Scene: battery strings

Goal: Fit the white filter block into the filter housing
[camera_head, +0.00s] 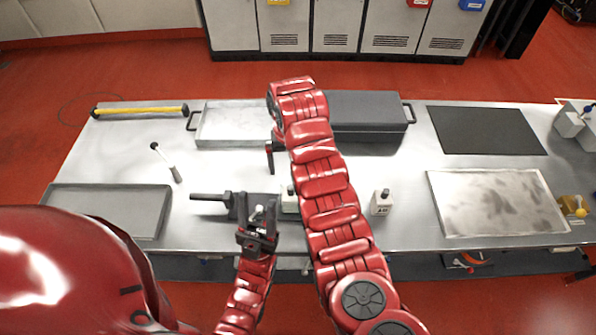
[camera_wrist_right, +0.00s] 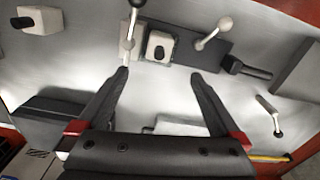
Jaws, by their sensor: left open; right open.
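A white block with a dark top and a dark label (camera_head: 381,204) stands upright on the table, right of my right arm; a white block with a dark knob (camera_wrist_right: 42,20) shows at the upper left of the right wrist view. A dark fixture, seemingly the filter housing (camera_wrist_right: 205,52), has pale levers and a white-edged part with a dark centre (camera_wrist_right: 159,46). In the head view, my right arm partly hides it. My left gripper (camera_head: 257,212) is open in front of the fixture, beside a pale knob. My right gripper (camera_wrist_right: 159,74) is open and empty above the table.
A grey tray (camera_head: 106,207) lies left. A pale tray (camera_head: 235,125) and a dark case (camera_head: 365,113) stand at the back. A black mat (camera_head: 487,130) and a stained plate (camera_head: 495,204) lie right. A small tool (camera_head: 166,163) and a yellow-barred handle (camera_head: 140,111) lie left.

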